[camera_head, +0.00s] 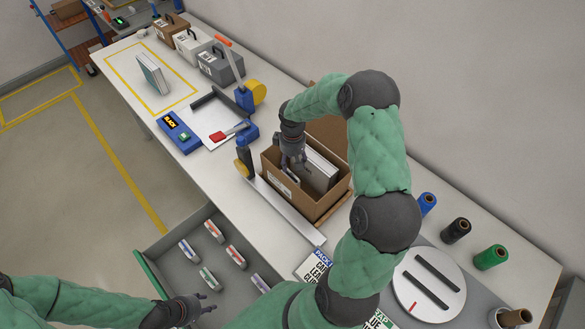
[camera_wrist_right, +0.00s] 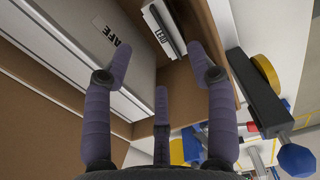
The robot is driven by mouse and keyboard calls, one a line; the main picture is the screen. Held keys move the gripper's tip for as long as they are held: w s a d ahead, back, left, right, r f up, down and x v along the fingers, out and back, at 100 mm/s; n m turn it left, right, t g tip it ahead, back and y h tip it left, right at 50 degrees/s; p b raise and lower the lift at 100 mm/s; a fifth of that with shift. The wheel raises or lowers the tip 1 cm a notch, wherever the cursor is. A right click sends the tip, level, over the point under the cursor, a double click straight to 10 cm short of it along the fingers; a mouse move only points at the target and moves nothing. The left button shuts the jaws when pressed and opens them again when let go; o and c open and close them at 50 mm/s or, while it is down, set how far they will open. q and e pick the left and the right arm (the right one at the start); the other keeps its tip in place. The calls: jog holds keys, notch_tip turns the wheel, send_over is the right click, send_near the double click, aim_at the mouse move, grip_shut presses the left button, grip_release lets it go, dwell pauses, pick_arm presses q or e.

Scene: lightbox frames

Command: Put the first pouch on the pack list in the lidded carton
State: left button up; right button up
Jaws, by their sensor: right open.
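The brown carton (camera_head: 318,213) stands on the bench with its lid (camera_head: 329,133) raised at the back. My right gripper (camera_head: 292,165) points down into it, open; the right wrist view shows its fingers (camera_wrist_right: 160,85) spread and empty. A small pale pouch (camera_wrist_right: 164,28) with dark lettering lies inside the carton, beyond the fingertips. A large grey-white item (camera_wrist_right: 85,45) marked "AFE" stands beside it. Several pouches (camera_head: 209,278) lie in the open grey drawer (camera_head: 163,248). My left gripper (camera_head: 195,306) is open over the drawer's near edge. The pack list (camera_head: 314,268) is partly hidden by my right arm.
A round white turntable (camera_head: 429,285) with dark bars and several spools (camera_head: 456,230) stand at the right. The yellow-outlined area holds a standing book-like item (camera_head: 152,75).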

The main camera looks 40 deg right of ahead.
notch_tip(320, 180, up, 6)
dwell(0.4)
